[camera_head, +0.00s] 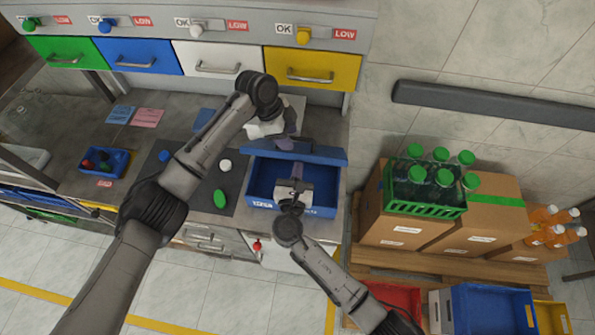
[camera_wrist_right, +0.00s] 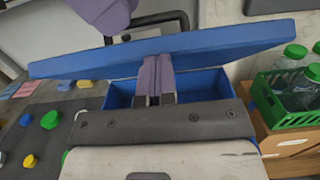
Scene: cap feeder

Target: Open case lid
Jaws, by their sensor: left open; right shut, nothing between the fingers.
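The blue case (camera_head: 263,182) stands on the right end of the counter, its inside visible in the head view. Its blue lid (camera_head: 322,154) is raised along the far edge, and in the right wrist view the lid (camera_wrist_right: 215,48) is a tilted slab above the case (camera_wrist_right: 120,93). My right gripper (camera_head: 296,172) is shut and empty over the case; its purple fingers (camera_wrist_right: 156,78) overlap the lid's lower edge in the wrist view. Whether they touch it I cannot tell. My left gripper (camera_head: 286,143) is open just behind the lid, partly hidden.
A dark mat (camera_head: 185,172) with green, white and blue caps lies left of the case. A small blue tray (camera_head: 122,163) stands further left. Coloured drawers (camera_head: 310,70) line the back. Cartons with a green bottle crate (camera_head: 425,209) stand to the right.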

